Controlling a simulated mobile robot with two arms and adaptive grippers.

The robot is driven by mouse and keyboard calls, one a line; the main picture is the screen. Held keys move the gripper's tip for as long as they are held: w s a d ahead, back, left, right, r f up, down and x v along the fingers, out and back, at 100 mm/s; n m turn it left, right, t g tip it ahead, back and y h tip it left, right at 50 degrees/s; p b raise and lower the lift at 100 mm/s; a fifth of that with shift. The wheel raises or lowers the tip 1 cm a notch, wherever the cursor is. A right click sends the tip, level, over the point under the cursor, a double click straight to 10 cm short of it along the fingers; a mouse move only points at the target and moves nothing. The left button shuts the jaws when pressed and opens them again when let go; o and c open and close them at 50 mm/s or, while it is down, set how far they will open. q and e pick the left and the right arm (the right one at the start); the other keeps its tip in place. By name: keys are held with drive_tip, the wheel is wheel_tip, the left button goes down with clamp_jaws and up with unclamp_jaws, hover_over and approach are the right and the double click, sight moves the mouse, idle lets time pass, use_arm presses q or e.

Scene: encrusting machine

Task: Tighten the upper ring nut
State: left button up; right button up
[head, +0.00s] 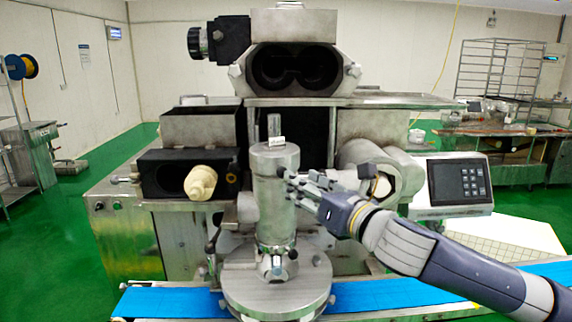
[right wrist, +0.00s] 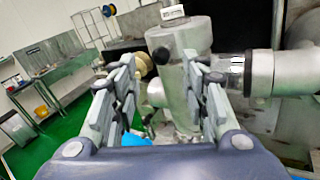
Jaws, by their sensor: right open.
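An upright steel cylinder (head: 276,212) stands at the centre of the encrusting machine, above a round base. It also shows in the right wrist view (right wrist: 178,82), tilted by the camera angle. A ring-like collar (right wrist: 236,74) sits between the cylinder and a horizontal pipe in the right wrist view. I cannot tell for sure whether this is the upper ring nut. My right gripper (head: 298,186) is in front of the cylinder's upper right side in the head view. Its fingers (right wrist: 158,68) are open and empty, with the cylinder beyond and between them. My left gripper is out of view.
A blue conveyor belt (head: 395,294) runs along the front. A cream nozzle (head: 200,183) sticks out at the left. A control panel (head: 459,182) stands at the right, behind my arm. A small lever (head: 212,240) and knobs surround the cylinder's foot.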

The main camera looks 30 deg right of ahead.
sight(281, 170)
drive_tip(key=w+p, duration=0.4)
drive_tip(key=w, duration=0.3)
drive_tip(key=shift+w+d, duration=0.2)
idle(0.4)
drive_tip(key=shift+f, duration=0.15)
drive_tip(key=shift+c, duration=0.3)
clamp_jaws()
